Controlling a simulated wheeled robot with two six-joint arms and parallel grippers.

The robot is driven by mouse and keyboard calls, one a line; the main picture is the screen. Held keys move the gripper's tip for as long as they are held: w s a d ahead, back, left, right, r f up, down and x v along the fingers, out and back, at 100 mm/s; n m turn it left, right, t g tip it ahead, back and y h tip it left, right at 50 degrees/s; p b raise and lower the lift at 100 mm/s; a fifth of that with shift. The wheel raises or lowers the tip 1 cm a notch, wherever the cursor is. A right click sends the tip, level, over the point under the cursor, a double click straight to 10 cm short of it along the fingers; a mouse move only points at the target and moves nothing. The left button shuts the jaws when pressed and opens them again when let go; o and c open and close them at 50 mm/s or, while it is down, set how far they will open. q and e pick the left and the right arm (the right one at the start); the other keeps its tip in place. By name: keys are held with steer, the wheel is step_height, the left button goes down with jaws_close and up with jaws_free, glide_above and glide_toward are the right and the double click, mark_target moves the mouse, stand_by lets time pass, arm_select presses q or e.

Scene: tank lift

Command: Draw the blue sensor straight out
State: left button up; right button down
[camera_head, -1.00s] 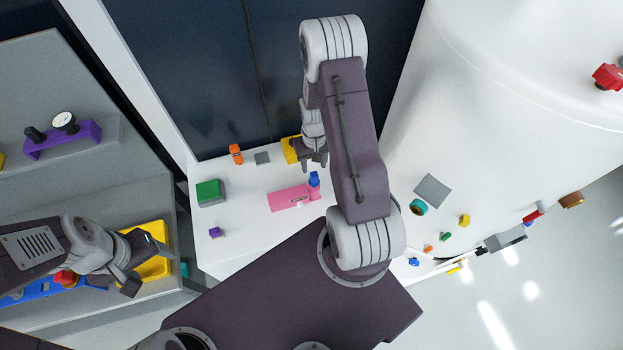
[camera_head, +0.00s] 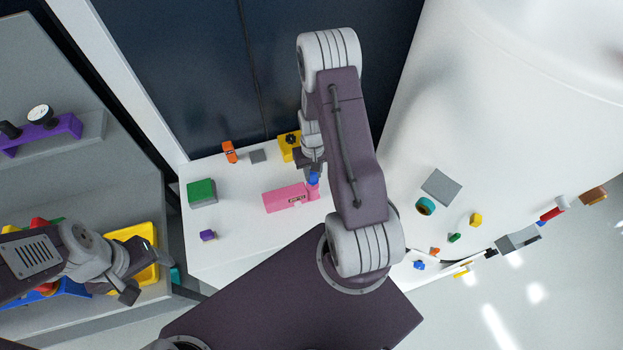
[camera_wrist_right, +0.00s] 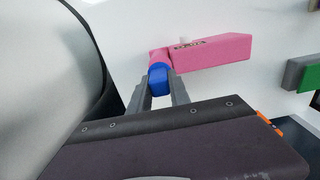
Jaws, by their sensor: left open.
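The blue sensor (camera_head: 313,178) stands at the right end of a pink block (camera_head: 285,198) on the white table. In the right wrist view the blue sensor (camera_wrist_right: 159,80) sits in a pink round part joined to the pink block (camera_wrist_right: 211,51). My right gripper (camera_wrist_right: 160,85) has one finger on either side of the blue sensor; it looks open, and contact is not clear. In the head view my right gripper (camera_head: 312,170) is partly hidden by my arm. My left gripper (camera_head: 140,274) is open and empty by a yellow tray at the left.
A green block (camera_head: 201,192), a purple piece (camera_head: 207,235), an orange piece (camera_head: 229,151) and a yellow block (camera_head: 288,146) are on the table. The yellow tray (camera_head: 152,240) is on the grey shelf. A large white tank (camera_head: 500,120) fills the right.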

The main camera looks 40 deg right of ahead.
steer(key=shift+r, duration=0.1)
steer(key=shift+r+p, duration=0.9)
steer(key=shift+r, duration=0.05)
step_height(320, 180, up, 11)
steer(key=p, duration=0.8)
steer(key=shift+p, duration=0.4)
